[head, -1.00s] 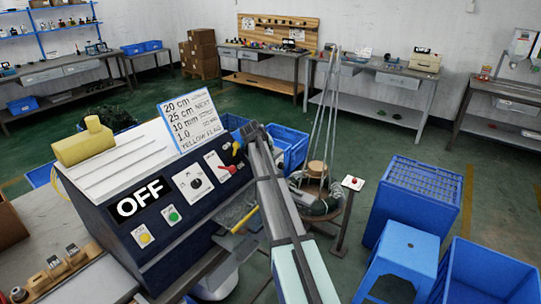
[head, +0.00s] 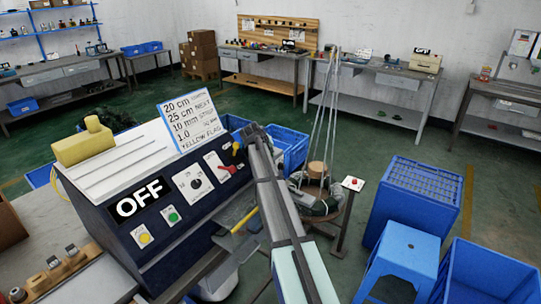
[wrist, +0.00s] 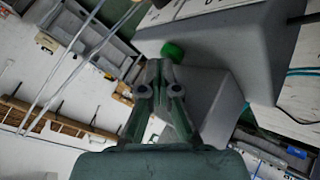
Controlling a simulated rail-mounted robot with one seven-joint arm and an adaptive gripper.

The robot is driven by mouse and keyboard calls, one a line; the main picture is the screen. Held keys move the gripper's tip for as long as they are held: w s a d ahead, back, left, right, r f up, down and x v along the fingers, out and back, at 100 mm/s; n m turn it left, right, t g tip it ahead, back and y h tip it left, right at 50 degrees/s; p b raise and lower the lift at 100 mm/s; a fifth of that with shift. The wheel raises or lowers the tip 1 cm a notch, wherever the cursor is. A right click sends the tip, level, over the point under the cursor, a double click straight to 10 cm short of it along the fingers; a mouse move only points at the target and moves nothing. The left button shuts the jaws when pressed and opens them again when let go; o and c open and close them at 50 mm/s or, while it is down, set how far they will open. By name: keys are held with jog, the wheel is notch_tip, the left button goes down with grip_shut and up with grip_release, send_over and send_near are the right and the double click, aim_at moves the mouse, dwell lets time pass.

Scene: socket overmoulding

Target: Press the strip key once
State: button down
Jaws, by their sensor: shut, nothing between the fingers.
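The dark blue machine (head: 122,234) stands at the left in the head view, its sloped panel facing me and its display (head: 141,199) reading OFF. On the panel are a yellow button (head: 144,238), a green button (head: 173,217), a dial (head: 196,184) and a red lever (head: 227,169). The small key labels are too blurred to read, so I cannot tell which is the strip key. My gripper (wrist: 160,68) is shut and empty in the wrist view, near a green knob (wrist: 172,52) on a grey housing. Whether it touches the knob is unclear.
A white sign (head: 190,120) stands on the machine beside a yellow block (head: 84,145). A red button on a post (head: 353,184), a blue stool (head: 402,260) and blue crates (head: 412,192) stand to the right. Workbenches line the back wall.

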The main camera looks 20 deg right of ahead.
dwell(0.5)
jog(key=shift+r+p, duration=0.3)
jog(key=shift+r, duration=0.4)
jog(key=shift+r+p, duration=1.05)
jog(key=shift+r, duration=1.5)
